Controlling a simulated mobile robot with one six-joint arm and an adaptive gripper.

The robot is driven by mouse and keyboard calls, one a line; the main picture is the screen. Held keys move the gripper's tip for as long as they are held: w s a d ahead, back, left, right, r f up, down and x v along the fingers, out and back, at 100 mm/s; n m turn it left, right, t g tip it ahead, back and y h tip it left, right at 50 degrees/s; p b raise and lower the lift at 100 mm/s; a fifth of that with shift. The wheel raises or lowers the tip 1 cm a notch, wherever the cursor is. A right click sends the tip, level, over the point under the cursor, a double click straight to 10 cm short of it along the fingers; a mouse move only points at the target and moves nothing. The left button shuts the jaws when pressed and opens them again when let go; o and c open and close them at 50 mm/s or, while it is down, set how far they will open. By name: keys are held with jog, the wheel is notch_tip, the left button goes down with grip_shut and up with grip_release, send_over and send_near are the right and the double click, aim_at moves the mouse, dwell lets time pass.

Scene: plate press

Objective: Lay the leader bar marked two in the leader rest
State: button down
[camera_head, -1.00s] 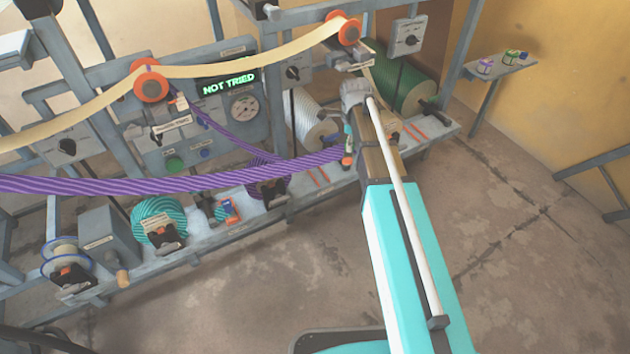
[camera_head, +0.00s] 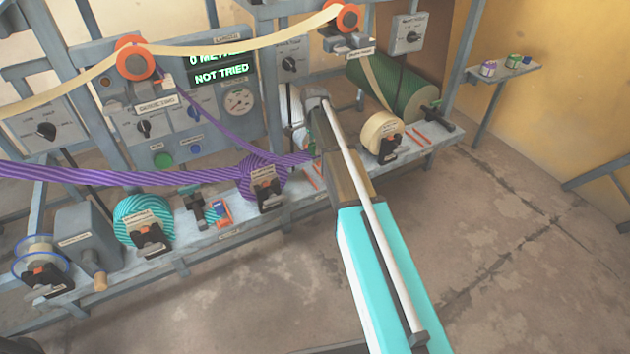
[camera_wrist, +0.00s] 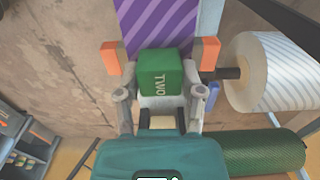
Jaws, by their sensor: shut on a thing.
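The leader bar's green block marked TWO (camera_wrist: 161,72) sits between the fingers of my gripper (camera_wrist: 158,82) in the wrist view, and the gripper is shut on it. An orange piece shows on each side of the block. A purple striped band (camera_wrist: 160,22) runs away from the block. In the head view this band (camera_head: 85,176) crosses from the left edge to near my gripper, which my arm largely hides. I cannot pick out the leader rest with certainty in either view.
A white striped roll (camera_wrist: 266,72) and a dark green roll (camera_wrist: 265,150) are close to the right in the wrist view. A cream roll (camera_head: 383,136), a purple roll (camera_head: 262,176) and a teal roll (camera_head: 143,217) stand along the machine's shelf. The floor in front is clear.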

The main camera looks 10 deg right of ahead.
jog(key=shift+d, duration=0.15)
jog(key=shift+f, duration=0.15)
notch_tip(320, 180, down, 6)
jog(key=b, duration=0.6)
dwell(0.4)
jog(key=shift+f+b, duration=1.85)
jog(key=shift+b, duration=0.2)
jog(key=shift+f, duration=0.15)
jog(key=shift+c, duration=1)
grip_release()
jog(key=shift+r, duration=0.2)
notch_tip(320, 180, up, 12)
jog(key=p, duration=1.2)
